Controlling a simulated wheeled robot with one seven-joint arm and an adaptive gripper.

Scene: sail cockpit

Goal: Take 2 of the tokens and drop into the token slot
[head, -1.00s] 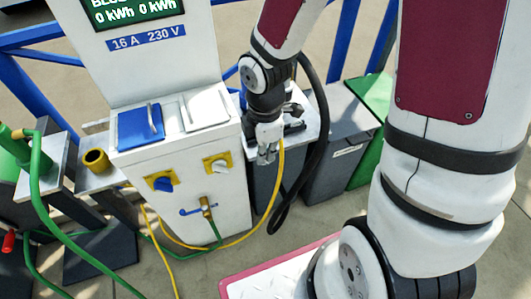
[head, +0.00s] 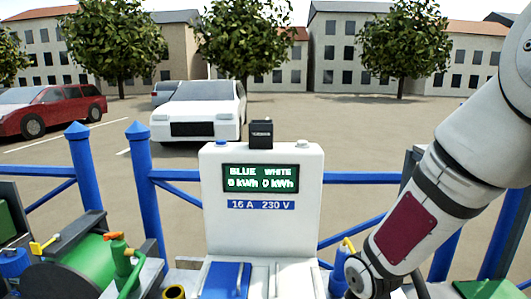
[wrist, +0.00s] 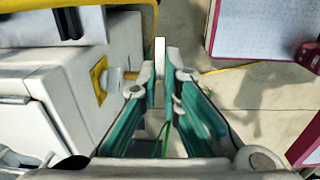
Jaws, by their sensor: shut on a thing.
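In the wrist view my gripper (wrist: 160,80) is shut on a thin pale strip (wrist: 160,48), which looks like a token seen edge-on. The strip stands up between the fingertips and sticks out past them. In the head view only my arm shows at the right, and my gripper is below the frame. A small black box (head: 261,133) with a tiny unreadable label sits on top of the white pillar (head: 215,170). I cannot tell whether it has the token slot. I see no other tokens.
In the wrist view the white cabinet (wrist: 40,80) with a yellow switch plate (wrist: 99,80) stands close left of my gripper. In the head view a blue lid (head: 222,280) lies below the display, with a green hose reel (head: 85,265) at left and blue railings (head: 145,190) behind.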

